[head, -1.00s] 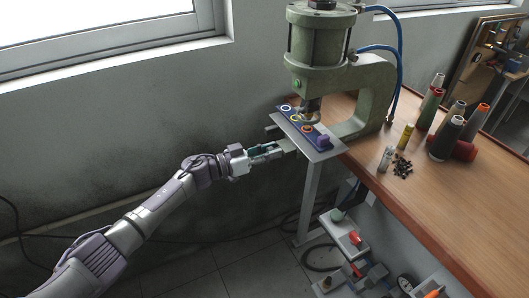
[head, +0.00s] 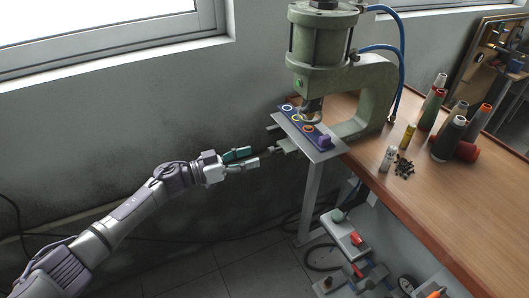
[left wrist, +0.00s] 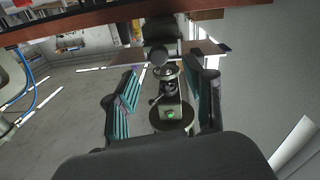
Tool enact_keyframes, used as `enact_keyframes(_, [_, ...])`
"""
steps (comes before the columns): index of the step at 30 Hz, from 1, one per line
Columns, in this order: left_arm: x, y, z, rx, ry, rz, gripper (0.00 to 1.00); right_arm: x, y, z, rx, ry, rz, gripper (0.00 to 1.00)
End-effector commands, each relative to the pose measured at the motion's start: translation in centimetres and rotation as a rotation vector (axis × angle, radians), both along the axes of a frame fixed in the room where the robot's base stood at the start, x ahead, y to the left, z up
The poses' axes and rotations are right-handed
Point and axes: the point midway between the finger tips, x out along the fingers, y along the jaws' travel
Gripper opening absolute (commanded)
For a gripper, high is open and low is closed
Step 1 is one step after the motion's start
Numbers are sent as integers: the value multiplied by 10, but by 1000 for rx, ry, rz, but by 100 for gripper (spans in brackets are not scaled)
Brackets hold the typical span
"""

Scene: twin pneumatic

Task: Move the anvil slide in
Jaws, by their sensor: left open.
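The anvil slide (head: 299,122) is a dark blue strip with white, yellow and orange rings and a purple block at its near right end. It lies on a grey metal plate (head: 327,153) under the ram of the green press (head: 320,45). A small dark rod end (head: 271,150) sticks out left of the plate. My left gripper (head: 249,157) is open and empty, left of the rod end and apart from it. In the left wrist view its teal-padded fingers (left wrist: 165,92) stand wide apart, with a round grey knob (left wrist: 159,57) beyond them. My right gripper is not in view.
The wooden bench (head: 430,205) carries thread cones (head: 449,138), small bottles and a pile of dark bits (head: 404,167). A leg (head: 310,200) stands below the plate. Blue hoses run behind the press.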

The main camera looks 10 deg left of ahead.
Motion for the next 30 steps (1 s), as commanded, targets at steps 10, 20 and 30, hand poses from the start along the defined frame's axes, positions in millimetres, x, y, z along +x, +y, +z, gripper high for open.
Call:
enact_keyframes(10, [-22,36,0,0,-1,-1,54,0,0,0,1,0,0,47])
enact_keyframes(20, [-23,38,1,-1,-1,-1,54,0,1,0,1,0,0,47])
enact_keyframes(30, [-14,49,-40,-3,12,122,54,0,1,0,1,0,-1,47])
